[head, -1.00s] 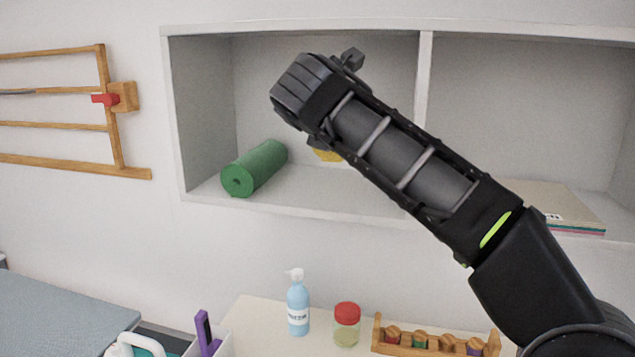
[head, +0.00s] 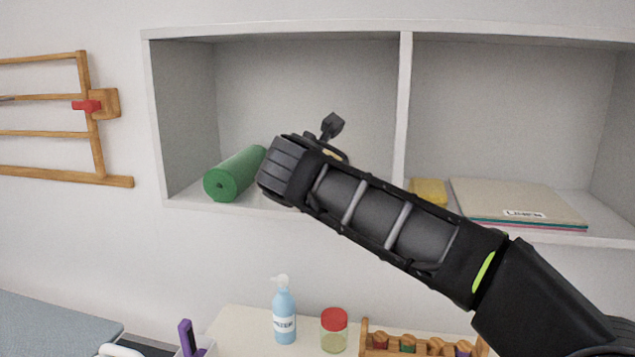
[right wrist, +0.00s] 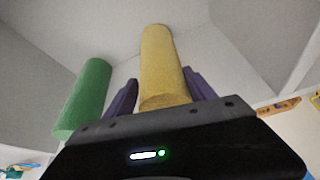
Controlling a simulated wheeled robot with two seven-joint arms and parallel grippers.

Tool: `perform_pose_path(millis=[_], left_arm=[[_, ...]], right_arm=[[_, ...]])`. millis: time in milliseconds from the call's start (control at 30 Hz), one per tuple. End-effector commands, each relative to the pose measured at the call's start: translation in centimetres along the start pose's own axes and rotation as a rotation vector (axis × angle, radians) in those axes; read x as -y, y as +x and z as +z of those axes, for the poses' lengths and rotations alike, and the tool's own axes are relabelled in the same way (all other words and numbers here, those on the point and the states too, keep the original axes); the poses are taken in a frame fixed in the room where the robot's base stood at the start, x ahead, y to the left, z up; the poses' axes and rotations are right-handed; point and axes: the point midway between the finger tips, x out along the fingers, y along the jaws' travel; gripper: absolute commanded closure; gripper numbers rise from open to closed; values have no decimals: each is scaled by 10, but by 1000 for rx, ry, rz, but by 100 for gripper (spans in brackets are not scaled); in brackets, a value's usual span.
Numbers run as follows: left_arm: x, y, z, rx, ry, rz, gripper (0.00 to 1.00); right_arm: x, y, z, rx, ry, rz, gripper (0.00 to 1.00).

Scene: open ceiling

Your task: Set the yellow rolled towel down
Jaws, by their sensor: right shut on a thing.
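The yellow rolled towel (right wrist: 160,62) stands out between the two dark purple fingers of my right gripper (right wrist: 161,92) in the right wrist view. The gripper is shut on it. In the head view my right arm reaches to the left compartment of the wall shelf (head: 182,198), and its wrist hides the fingers and nearly all of the towel. Only a small yellow patch (head: 334,153) shows behind the wrist. I cannot tell whether the towel touches the shelf floor. My left gripper is not in view.
A green roll (head: 233,174) lies left of my wrist; it also shows in the right wrist view (right wrist: 84,98). The right compartment holds a yellow block (head: 429,191) and a flat stack (head: 515,200). A bottle (head: 284,315) and jar (head: 334,330) stand below.

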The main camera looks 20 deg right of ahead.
Motion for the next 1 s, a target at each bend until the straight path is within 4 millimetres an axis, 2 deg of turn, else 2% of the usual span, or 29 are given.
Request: perform_pose_path(millis=[233,267,500,800,1000], left_arm=[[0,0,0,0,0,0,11],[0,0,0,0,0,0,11],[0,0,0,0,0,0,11],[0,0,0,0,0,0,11],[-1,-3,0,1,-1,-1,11]], right_arm=[[0,0,0,1,1,0,86],[0,0,0,-1,0,-1,34],[0,0,0,-1,0,-1,15],[0,-2,1,-1,0,-1,15],[0,-20,2,0,0,1,15]])
